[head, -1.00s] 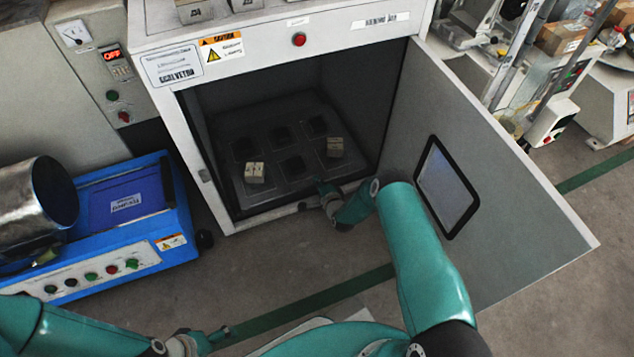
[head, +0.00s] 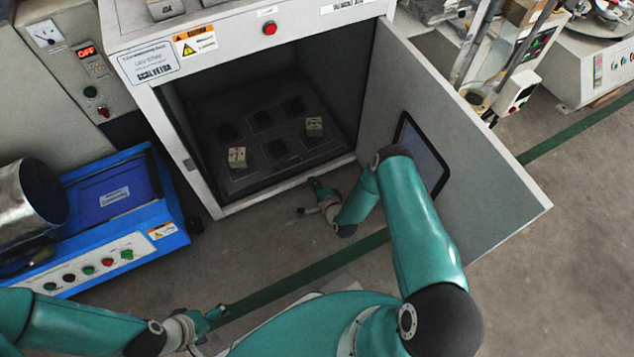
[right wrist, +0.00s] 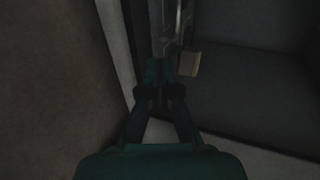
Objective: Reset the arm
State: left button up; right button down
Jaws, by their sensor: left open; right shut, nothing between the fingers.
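My right arm reaches forward in the head view, and its gripper (head: 312,197) is just outside the front opening of the white cabinet (head: 232,212). It is shut and empty. My left gripper (head: 214,314) is low at the bottom left of the head view, over the floor, open and apart from any object.
The cabinet door (head: 470,150) stands open right of my right arm. Inside, a left tile block (head: 237,157) and a right tile block (head: 314,127) rest on a tray with square recesses. A blue machine (head: 140,220) with a metal drum (head: 30,198) stands left.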

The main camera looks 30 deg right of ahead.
jog(key=w+a+r+n+y, duration=0.35)
jog(key=a+r, duration=0.75)
jog(key=r, duration=0.4)
jog(key=s+a+n+g+y, duration=0.1)
jog(key=s+a+n+g, duration=0.25)
jog(key=s, duration=0.65)
jog(key=s+a+f+n+g, duration=0.1)
jog(key=s+a+n+g, duration=0.1)
jog(key=s+n+g, duration=0.5)
jog(key=s+a+n+g+y, duration=0.1)
jog(key=s+a+n+g, duration=0.15)
jog(key=s, duration=0.95)
notch_tip(320, 180, up, 34)
jog(key=p, duration=3.4)
jog(key=shift+a+n+p, duration=0.4)
jog(key=shift+n, duration=0.05)
